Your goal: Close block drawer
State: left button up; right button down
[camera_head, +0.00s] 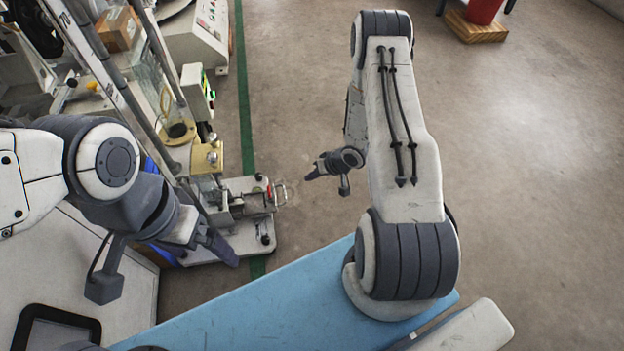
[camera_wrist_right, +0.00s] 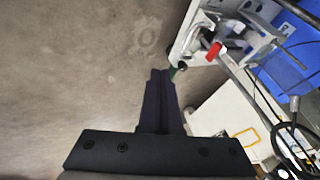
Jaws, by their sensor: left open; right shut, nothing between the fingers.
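A metal fixture (camera_head: 250,200) sits on the grey base of the test machine in the head view, with a wire loop handle (camera_head: 278,194) and red parts at its right end. I take it for the block drawer; I cannot tell how far it stands out. The right wrist view shows a red handle (camera_wrist_right: 214,51) beside a metal loop. My right gripper (camera_head: 310,175) is shut and empty, to the right of the loop and apart from it. Its fingers (camera_wrist_right: 160,75) also show in the wrist view. My left gripper (camera_head: 226,252) is open, in front of the fixture, overlapping the machine's base.
A blue bin (camera_wrist_right: 291,50) lies by the machine in the wrist view. The tall machine frame (camera_head: 150,75) stands behind the fixture. A red container (camera_head: 484,10) on a wooden block is at the far right. The floor (camera_head: 540,150) to the right is clear.

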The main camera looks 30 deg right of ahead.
pick_arm(q)
notch_tip(320, 180, down, 6)
jog(key=b, duration=0.5)
pick_arm(e)
jog(key=w+a+f, duration=0.3)
jog(key=a+f, duration=0.2)
jog(key=shift+w+a+f, duration=0.3)
jog(key=shift+a+f, duration=0.05)
jog(key=shift+f, duration=0.05)
